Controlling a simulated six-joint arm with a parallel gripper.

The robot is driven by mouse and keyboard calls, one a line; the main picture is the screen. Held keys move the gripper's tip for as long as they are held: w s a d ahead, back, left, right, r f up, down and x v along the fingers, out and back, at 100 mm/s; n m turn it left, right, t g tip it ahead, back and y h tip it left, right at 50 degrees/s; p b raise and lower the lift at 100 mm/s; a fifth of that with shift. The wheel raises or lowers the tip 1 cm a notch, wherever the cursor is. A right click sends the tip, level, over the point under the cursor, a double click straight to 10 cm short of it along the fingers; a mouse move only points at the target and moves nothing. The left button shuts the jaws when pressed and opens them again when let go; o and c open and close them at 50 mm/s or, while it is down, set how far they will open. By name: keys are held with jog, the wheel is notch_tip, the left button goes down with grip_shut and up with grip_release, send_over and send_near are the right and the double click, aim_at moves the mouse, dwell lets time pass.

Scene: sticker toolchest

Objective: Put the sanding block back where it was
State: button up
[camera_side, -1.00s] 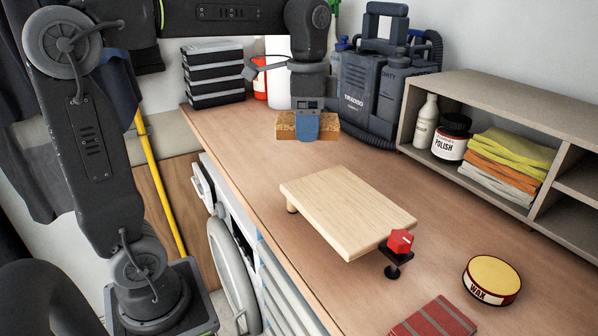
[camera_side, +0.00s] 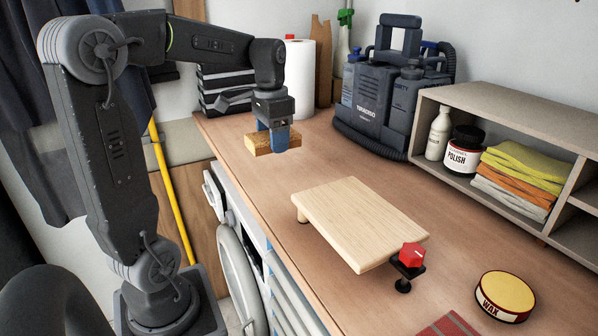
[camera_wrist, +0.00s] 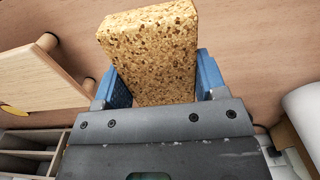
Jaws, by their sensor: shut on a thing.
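The sanding block (camera_side: 257,145) is a speckled tan, cork-like block. My gripper (camera_side: 279,138) has its blue fingers shut on it, above the back left part of the workbench, near its left edge. In the wrist view, the block (camera_wrist: 155,55) sits between the blue fingers of my gripper (camera_wrist: 160,85) and sticks out past them. In the side view, the block looks a little above the bench top; the exact gap is hard to tell.
A raised wooden board (camera_side: 360,215) with a red knob (camera_side: 411,255) stands mid-bench. A dark machine (camera_side: 385,100), a paper towel roll (camera_side: 299,75) and black cases (camera_side: 225,90) stand behind. A shelf (camera_side: 500,120) is at right, a wax tin (camera_side: 505,297) at front right.

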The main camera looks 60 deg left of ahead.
send_over(299, 180)
notch_tip(299, 180, down, 4)
jog(key=shift+d+r, duration=0.15)
jog(key=shift+r, duration=0.05)
jog(key=shift+f, duration=1.95)
jog(key=shift+s+f, duration=0.1)
jog(key=o, duration=0.9)
